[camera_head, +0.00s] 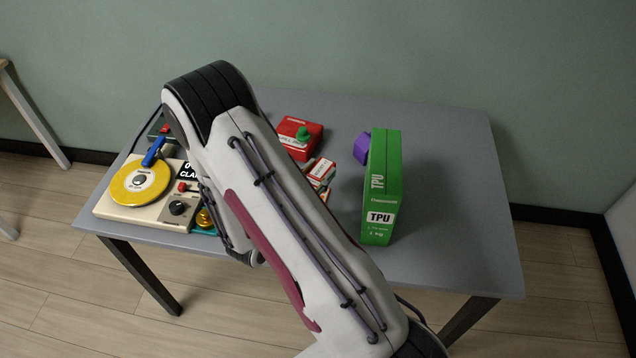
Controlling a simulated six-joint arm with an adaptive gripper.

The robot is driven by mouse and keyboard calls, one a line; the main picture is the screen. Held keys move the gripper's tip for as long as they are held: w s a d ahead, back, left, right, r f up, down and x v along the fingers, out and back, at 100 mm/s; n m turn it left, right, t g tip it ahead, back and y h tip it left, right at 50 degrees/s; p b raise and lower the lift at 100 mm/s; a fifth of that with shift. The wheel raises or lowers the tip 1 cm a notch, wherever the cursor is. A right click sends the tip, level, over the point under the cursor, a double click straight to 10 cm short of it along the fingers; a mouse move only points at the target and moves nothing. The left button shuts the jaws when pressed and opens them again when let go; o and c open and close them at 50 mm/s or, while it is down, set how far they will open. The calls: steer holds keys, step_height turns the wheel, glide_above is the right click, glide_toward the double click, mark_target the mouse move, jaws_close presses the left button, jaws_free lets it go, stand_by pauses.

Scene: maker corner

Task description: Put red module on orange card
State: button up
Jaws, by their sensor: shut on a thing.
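My arm crosses the middle of the view and hides much of the table. Only dark parts of my gripper (238,243) show past the arm's left edge, low over the front of the table. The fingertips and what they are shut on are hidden. A red box (291,127) with a white label and a green knob-like piece stands at the back, right of the arm. I cannot tell whether it is the red module. No orange card shows clearly.
A beige device (115,210) with a yellow disc (137,184) stands left. A gold knob (204,217) on teal is beside the arm. A red-and-white box (322,170), purple piece (362,147) and tall green TPU box (384,185) stand right. The table's right side (455,190) is clear.

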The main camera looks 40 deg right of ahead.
mark_target(318, 184)
steer(key=shift+f, duration=0.15)
steer(key=shift+f, duration=1.95)
steer(key=shift+s+f, duration=0.1)
steer(key=shift+f, duration=0.35)
